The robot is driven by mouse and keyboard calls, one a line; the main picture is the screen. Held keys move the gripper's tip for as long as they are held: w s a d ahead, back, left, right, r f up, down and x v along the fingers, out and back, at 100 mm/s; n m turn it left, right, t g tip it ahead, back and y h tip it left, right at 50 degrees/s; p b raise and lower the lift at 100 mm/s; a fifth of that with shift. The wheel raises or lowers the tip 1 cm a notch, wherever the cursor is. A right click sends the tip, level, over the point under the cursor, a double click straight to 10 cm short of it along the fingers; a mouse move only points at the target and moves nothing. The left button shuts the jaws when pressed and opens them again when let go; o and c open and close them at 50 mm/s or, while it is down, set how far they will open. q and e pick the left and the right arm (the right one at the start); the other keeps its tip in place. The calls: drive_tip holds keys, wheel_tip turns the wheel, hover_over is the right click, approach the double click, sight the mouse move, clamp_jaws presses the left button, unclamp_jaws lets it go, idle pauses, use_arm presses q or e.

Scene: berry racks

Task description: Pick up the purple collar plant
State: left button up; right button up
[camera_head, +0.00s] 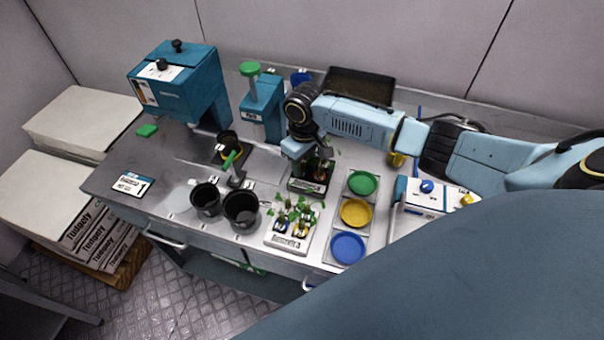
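My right arm reaches in from the right. Its gripper (308,160) points down over a dark plant tray (298,189) near the middle of the bench. Small seedlings with green leaves stand in that tray, partly hidden by the gripper. A reddish-brown plant (320,175) shows there just under the gripper. The fingers are too small and dark to tell whether they are open or shut. A white labelled tray (287,240) in front holds several plants with green leaves and blue or yellow collars. I cannot pick out a purple collar. My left gripper is not in view.
Two black pots (241,211) stand left of the white tray. Green, yellow (356,212) and blue dishes line up to the right. A teal press with a green knob (249,69) and a teal box machine (178,85) stand behind. The bench's left front is mostly clear.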

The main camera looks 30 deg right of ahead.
clamp_jaws()
drive_tip(key=shift+r, duration=0.15)
